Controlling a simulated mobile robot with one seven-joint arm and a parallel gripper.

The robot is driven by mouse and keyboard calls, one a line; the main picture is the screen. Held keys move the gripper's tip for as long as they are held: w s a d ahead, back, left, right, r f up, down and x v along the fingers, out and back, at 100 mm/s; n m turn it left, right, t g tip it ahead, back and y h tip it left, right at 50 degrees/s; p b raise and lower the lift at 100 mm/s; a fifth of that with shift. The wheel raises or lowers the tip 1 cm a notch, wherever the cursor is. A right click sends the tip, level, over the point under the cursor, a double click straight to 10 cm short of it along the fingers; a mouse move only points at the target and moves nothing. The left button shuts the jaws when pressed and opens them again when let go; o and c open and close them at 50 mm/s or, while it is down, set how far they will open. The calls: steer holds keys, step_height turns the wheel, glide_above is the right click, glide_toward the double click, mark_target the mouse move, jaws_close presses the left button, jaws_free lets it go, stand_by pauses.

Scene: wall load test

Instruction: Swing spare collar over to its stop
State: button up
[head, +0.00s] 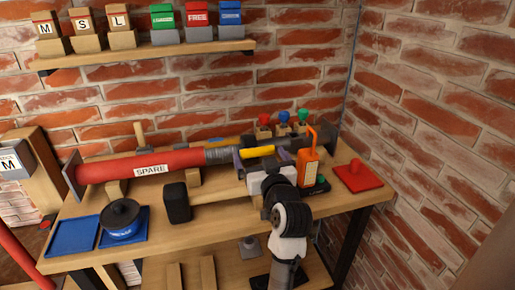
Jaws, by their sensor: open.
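A long pipe lies across the back of the workbench, its left part a thick red tube (125,167) with a white "SPARE" label (151,170). A grey ribbed collar (225,153) sits at the right end of the red tube. A yellow bar (257,152) shows just right of it, by the dark part of the pipe. My gripper (262,160) is open at the yellow bar, its dark fingers apart. I cannot tell whether they touch the bar. My white wrist hides part of the bench. I cannot make out a stop clearly.
A black-headed mallet (177,202) lies left of my wrist. An orange padlock-like block (308,168) stands close on the right. A red plate with a knob (358,176) is farther right. A black reel (121,216) and blue tray (73,236) are front left. Small coloured knobs (284,122) stand behind.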

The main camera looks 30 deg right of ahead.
mark_target(259, 154)
steer(key=shift+x, duration=1.55)
steer(key=c, duration=1.3)
